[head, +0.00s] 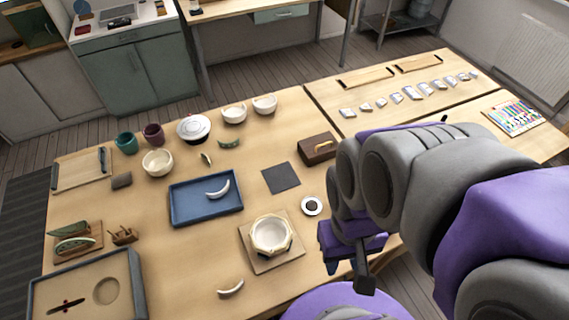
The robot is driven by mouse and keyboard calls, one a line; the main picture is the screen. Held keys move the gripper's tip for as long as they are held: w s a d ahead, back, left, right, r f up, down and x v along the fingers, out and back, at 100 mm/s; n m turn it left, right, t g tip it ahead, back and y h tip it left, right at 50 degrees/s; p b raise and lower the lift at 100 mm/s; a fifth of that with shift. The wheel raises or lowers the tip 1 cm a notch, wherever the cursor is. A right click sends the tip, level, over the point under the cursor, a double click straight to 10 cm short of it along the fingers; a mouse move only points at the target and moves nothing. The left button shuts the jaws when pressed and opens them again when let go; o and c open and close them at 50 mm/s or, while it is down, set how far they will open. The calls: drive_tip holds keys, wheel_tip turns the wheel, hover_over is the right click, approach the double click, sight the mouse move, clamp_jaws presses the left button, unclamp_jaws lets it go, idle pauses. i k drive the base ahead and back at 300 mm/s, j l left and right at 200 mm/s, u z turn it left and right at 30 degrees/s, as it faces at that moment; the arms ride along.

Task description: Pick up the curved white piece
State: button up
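A curved white piece (218,189) lies in the blue tray (190,215) left of the middle of the table. A second curved piece, cream-white (231,288), lies on bare wood near the front edge. I cannot tell from looks alone which one the task means. My gripper (364,283) hangs at the table's front edge, right of both pieces and apart from them. Its fingers are seen edge-on and partly hidden by my arm, so its opening does not show.
A pale bowl (271,234) stands on a wooden board between my gripper and the pieces. A small white dish (312,204), a dark square mat (281,178) and a brown box (317,148) lie nearby. Several bowls and cups stand behind the tray. Bare wood surrounds the front piece.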

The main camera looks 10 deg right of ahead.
sight(235, 290)
drive_tip(key=k+j+u, duration=0.15)
drive_tip(key=u, duration=0.35)
drive_tip(key=k+j+u, duration=0.15)
drive_tip(key=u, duration=0.3)
drive_tip(key=j, duration=0.1)
